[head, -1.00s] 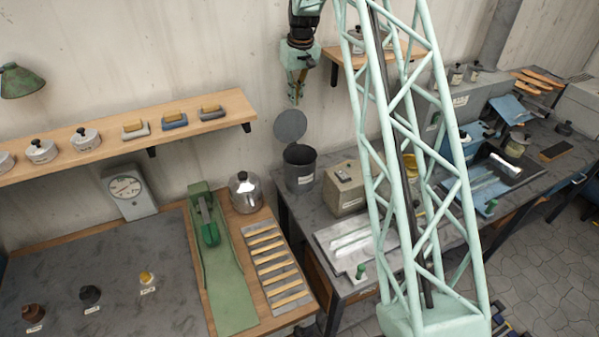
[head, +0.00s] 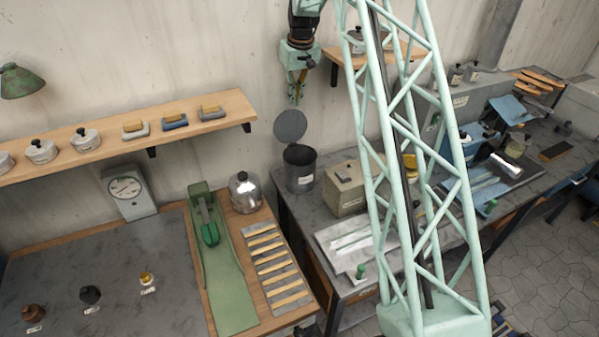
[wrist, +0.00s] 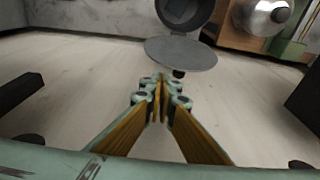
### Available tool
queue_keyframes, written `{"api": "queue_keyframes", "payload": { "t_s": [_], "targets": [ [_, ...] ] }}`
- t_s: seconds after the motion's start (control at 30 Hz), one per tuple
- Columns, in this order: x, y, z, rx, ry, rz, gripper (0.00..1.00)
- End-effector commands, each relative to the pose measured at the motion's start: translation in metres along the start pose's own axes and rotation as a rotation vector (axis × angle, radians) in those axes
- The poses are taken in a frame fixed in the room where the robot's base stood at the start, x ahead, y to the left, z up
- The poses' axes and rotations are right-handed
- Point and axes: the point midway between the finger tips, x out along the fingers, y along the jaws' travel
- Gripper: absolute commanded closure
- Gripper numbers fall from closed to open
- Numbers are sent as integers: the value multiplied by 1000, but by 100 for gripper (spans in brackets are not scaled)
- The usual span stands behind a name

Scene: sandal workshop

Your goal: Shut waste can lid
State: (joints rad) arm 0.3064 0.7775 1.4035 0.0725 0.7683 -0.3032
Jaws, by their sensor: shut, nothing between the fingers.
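The waste can (head: 300,172) is a dark grey cylinder with a pale label, standing at the back left of the right-hand bench. Its round grey lid (head: 290,126) is open, raised at the can's back rim near the wall. My gripper (head: 296,101) points down just above the lid, with a small gap visible between them in the head view. It is shut and empty. In the wrist view my gripper (wrist: 158,84) shows its fingertips together, with the lid (wrist: 180,53) beyond them and the can's dark mouth (wrist: 184,10) behind the lid.
A beige box (head: 344,190) stands right of the can. A metal flask (head: 245,190) and a green tool stand (head: 222,270) are on the left bench. A wooden wall shelf (head: 100,140) runs at left, and a smaller shelf (head: 385,57) is right of my gripper.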

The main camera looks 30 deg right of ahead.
Motion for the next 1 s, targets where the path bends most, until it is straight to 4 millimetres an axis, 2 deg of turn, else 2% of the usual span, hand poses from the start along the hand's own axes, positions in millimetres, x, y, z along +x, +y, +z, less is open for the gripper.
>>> {"api": "queue_keyframes", "payload": {
  "t_s": [1.0],
  "targets": [
    [20,0,4,0,0,0,100]
  ]
}}
